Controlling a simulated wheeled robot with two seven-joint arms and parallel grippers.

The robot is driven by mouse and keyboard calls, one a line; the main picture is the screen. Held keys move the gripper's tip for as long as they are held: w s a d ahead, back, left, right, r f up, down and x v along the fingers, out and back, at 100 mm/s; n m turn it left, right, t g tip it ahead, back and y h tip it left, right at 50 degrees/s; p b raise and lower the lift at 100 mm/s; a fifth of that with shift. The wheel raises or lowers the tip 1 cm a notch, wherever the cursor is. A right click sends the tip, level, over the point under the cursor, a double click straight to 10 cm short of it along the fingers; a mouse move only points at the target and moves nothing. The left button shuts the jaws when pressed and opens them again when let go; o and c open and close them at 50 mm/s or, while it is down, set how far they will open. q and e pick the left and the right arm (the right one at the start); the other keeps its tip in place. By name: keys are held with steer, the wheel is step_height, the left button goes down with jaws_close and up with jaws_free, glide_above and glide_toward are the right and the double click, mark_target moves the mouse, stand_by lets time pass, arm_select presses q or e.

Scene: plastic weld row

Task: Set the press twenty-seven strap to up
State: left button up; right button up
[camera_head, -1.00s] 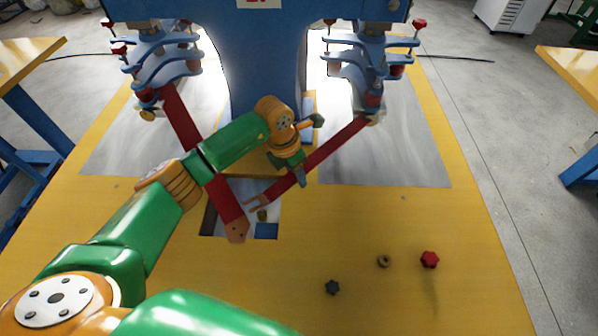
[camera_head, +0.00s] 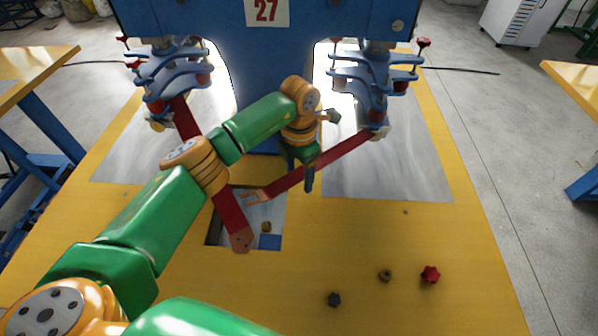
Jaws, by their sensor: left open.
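The blue press with the number 27 plate (camera_head: 267,10) stands at the top middle. Two red straps hang from its clamp assemblies. The left strap (camera_head: 230,212) slants down to the right, partly hidden behind my left arm, with its tip over the opening in the table. The right strap (camera_head: 345,148) slants down to the left and ends in a forked tip (camera_head: 254,197). My left gripper (camera_head: 299,182) is open, with its fingers pointing down at the right strap, one finger in front of it. I cannot tell whether they touch. My right gripper is not in view.
A yellow table (camera_head: 420,240) has a rectangular opening with a blue block (camera_head: 268,242) inside. A dark nut (camera_head: 334,299), a brass nut (camera_head: 385,275) and a red knob (camera_head: 430,274) lie at the front right. Other yellow benches stand at both sides.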

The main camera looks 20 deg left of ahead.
mark_target(299, 173)
arm_select(q)
step_height(299, 173, up, 6)
steer(key=shift+r+b, duration=0.25)
steer(key=shift+b, duration=0.5)
steer(key=shift+r, duration=0.3)
